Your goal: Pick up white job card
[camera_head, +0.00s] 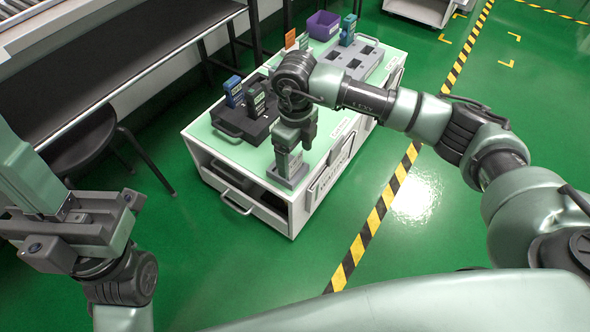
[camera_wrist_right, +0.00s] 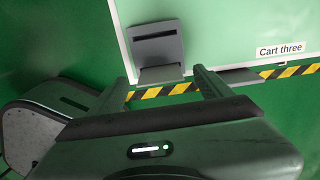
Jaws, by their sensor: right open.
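A grey stand (camera_head: 287,175) sits at the near corner of the cart's green top. A small pale upright face (camera_head: 296,160) shows in it, perhaps the white job card; it is too small to be sure. In the right wrist view the grey stand (camera_wrist_right: 155,46) has a dark slot with a thin pale line, and no card stands out clearly. My right gripper (camera_head: 294,143) hangs over the stand, pointing down. In the wrist view its fingers (camera_wrist_right: 163,86) are apart, with nothing between them. My left gripper (camera_head: 85,228) is at the lower left, away from the cart; its jaw gap is unclear.
The cart (camera_head: 235,172) carries a dark tray (camera_head: 229,121) with handheld testers, a grey slotted block (camera_head: 357,58) and a purple bin (camera_head: 323,25). A "Cart three" label (camera_wrist_right: 281,49) shows. A dark stool (camera_head: 90,150) and bench stand left. Floor right of the cart is clear.

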